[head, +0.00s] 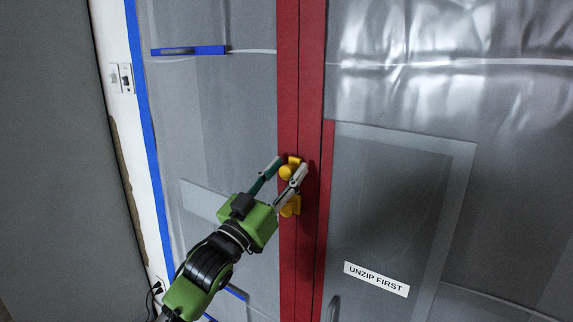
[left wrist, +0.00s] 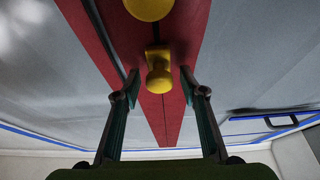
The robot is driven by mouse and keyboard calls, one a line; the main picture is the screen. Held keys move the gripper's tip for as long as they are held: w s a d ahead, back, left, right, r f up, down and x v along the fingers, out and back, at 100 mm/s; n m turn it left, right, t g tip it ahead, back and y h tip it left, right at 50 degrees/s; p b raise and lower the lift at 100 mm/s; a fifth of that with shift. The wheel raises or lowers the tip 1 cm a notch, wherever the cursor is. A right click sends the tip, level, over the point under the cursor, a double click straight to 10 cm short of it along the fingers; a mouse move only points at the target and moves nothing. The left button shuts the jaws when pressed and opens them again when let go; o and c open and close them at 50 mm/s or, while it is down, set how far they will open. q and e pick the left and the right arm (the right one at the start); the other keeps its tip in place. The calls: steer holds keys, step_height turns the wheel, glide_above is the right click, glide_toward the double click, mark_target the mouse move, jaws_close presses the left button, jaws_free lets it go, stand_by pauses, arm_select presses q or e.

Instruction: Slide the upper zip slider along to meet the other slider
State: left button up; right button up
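A red zip strip (head: 311,95) runs up and down the grey plastic sheet, with a dark seam along its middle. Two yellow sliders sit on it: the upper slider (head: 291,169) and, a short way below, the lower slider (head: 290,208). My left gripper (head: 291,165) is open, with one fingertip on each side of the upper slider. In the left wrist view, a yellow slider (left wrist: 159,76) stands between the spread fingers (left wrist: 160,76) with gaps on both sides. The other yellow slider (left wrist: 149,8) is cut off at the top edge. My right gripper is not in view.
A panel with a white "UNZIP FIRST" label (head: 376,279) lies right of the strip. Blue tape (head: 142,95) edges the sheet at left, beside a wall switch (head: 121,78). A grey panel (head: 50,150) fills the far left. The strip above the upper slider is clear.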

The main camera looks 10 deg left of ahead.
mark_target(286, 205)
arm_select(q)
steer(key=shift+w+d, duration=0.1)
steer(key=shift+w, duration=0.05)
jaws_close()
steer(key=shift+f+b, duration=1.6)
steer(key=shift+f, duration=0.85)
steer(key=shift+r, duration=0.1)
jaws_free()
